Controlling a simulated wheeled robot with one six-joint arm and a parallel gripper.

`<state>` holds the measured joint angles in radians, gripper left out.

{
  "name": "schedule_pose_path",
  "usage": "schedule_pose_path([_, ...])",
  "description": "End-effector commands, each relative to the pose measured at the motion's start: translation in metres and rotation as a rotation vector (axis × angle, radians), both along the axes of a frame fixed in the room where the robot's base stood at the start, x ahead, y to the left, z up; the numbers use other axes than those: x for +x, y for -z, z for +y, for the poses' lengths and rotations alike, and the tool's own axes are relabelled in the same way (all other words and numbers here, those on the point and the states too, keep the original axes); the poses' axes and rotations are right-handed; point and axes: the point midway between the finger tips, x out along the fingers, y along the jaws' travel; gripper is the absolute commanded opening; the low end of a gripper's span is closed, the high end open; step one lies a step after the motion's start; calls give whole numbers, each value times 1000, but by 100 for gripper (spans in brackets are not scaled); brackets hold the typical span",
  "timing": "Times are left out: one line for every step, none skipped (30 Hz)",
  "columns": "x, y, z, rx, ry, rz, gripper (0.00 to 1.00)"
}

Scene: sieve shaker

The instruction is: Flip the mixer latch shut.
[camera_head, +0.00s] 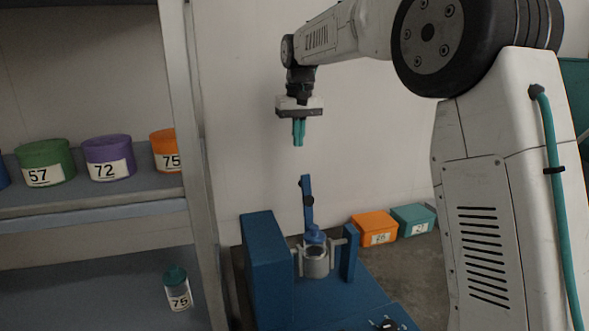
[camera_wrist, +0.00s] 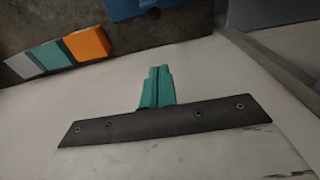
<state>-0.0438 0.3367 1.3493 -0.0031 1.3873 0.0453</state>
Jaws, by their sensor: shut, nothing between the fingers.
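The blue mixer (camera_head: 265,265) stands low in the middle of the head view. A metal cup (camera_head: 315,265) sits between its large left block and its thinner right post. A blue upright arm with dark knobs (camera_head: 307,200), which looks like the latch, stands nearly vertical above the cup. My gripper (camera_head: 299,143) hangs above this arm, pointing down, with a clear gap between them. Its teal fingers are together and empty, and they also show in the wrist view (camera_wrist: 157,72). A blue surface, perhaps part of the mixer, shows at the top of the wrist view (camera_wrist: 128,8).
A shelf (camera_head: 90,212) on the left holds green, purple and orange numbered tubs, with a small teal-capped jar (camera_head: 177,287) below. An orange box (camera_head: 374,228) and a teal box (camera_head: 413,219) lie on the floor to the right. A pale wall stands behind.

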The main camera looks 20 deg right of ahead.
Motion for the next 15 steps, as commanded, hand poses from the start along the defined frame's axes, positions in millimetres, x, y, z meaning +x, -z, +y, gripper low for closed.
schedule_pose_path([0,3,0,0,0,1,0])
schedule_pose_path([0,5,0,0,0,1,0])
schedule_pose_path([1,9,0,0,0,2,0])
schedule_pose_path([0,13,0,0,0,3,0])
schedule_pose_path([1,17,0,0,0,4,0])
schedule_pose_path([1,24,0,0,0,3,0])
schedule_pose_path([1,30,0,0,0,5,0])
schedule_pose_path([2,36,0,0,0,5,0])
schedule_pose_path([2,45,0,0,0,5,0])
schedule_pose_path([2,51,0,0,0,5,0])
schedule_pose_path([3,58,0,0,0,5,0])
schedule_pose_path([4,67,0,0,0,4,0])
schedule_pose_path([4,73,0,0,-1,5,0])
schedule_pose_path([4,80,0,0,-1,4,0])
schedule_pose_path([5,89,0,0,-1,5,0])
